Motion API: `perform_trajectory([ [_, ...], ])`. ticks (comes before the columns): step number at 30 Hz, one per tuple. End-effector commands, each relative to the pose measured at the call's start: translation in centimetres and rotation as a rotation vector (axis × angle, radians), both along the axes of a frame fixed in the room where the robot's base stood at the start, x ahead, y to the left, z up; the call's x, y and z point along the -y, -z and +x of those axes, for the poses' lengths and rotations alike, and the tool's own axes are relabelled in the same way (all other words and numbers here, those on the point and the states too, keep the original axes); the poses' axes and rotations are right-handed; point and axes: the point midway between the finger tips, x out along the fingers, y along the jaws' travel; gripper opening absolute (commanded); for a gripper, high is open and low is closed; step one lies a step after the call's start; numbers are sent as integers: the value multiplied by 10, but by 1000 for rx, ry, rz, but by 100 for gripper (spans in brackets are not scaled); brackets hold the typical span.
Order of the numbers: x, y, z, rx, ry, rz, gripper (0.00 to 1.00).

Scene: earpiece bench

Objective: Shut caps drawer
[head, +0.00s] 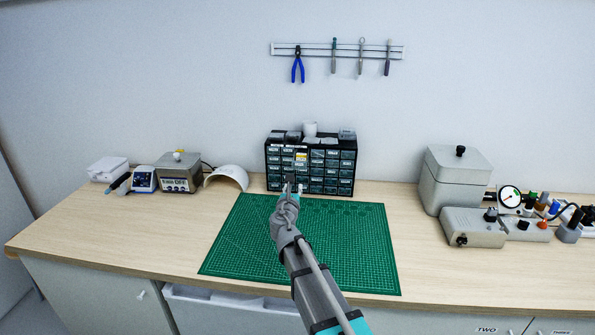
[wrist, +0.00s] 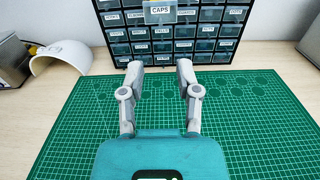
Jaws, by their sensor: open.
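The black drawer cabinet (head: 268,178) stands at the back of the bench against the wall. In the wrist view its caps drawer (wrist: 159,17) is at the top edge, with a white "CAPS" label. It looks larger than its neighbours and sticks out from the cabinet front. How far it is pulled out is hard to tell. My gripper (wrist: 160,69) is open and empty over the green mat, in front of the cabinet and apart from the drawer. It also shows in the head view (head: 291,186).
The green cutting mat (head: 350,255) is clear around my arm. A white curved cover (head: 228,175) and a boxy device (head: 178,177) stand left of the cabinet. A grey lidded box (head: 458,180) stands to the right. Small boxes and a white cup (head: 310,129) sit on the cabinet.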

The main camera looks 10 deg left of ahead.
Motion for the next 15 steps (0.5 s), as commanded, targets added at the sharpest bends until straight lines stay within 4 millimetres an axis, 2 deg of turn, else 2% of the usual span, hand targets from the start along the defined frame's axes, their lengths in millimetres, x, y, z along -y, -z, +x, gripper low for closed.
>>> perform_trajectory([
  [15, 3, 0, 78, 0, 3, 1, 43],
])
